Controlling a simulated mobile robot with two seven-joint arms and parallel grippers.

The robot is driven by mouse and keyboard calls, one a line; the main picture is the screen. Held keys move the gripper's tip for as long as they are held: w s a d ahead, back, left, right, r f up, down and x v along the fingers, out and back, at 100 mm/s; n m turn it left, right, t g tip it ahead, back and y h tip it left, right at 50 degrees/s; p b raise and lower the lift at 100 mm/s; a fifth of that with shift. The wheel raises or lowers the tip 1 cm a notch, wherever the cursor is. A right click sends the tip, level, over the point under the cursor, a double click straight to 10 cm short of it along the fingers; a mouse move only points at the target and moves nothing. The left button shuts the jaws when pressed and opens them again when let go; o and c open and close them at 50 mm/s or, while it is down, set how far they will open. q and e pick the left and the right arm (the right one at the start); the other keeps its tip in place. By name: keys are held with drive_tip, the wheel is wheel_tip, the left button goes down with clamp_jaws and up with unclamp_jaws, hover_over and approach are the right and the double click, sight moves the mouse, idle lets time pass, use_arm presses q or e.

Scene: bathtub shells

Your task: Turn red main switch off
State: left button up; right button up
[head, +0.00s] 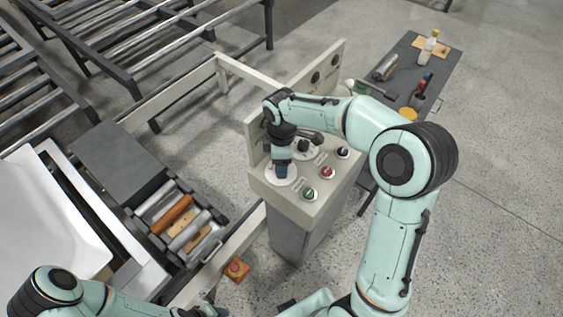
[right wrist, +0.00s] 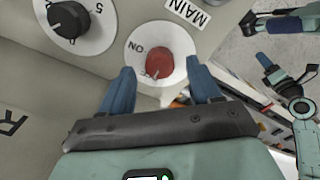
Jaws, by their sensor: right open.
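The red main switch (right wrist: 158,62) is a round knob on a white disc, with "ON" printed beside it and a "MAIN" label (right wrist: 187,11) near it on the panel. A small pale mark shows on the knob's lower edge. My right gripper (right wrist: 163,84) is open, its two blue fingers on either side of the knob's near side, not closed on it. In the head view my right gripper (head: 282,172) points down over a white disc on the control box (head: 312,209) and hides the knob. Part of my left gripper (head: 204,310) shows at the bottom edge; its opening is unclear.
A black numbered knob (right wrist: 68,18) sits beside the main switch. The panel also carries a red button (head: 327,172), a green button (head: 310,194) and a black knob (head: 342,152).

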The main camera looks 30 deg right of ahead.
use_arm(q)
drive_tip(key=shift+w+r+p, duration=0.65)
drive_tip(key=shift+w+r, duration=0.3)
drive_tip(key=shift+r, duration=0.05)
use_arm(e)
wheel_tip(320, 180, up, 12)
use_arm(q)
drive_tip(key=shift+s, duration=0.1)
use_arm(e)
drive_tip(key=shift+f, duration=0.15)
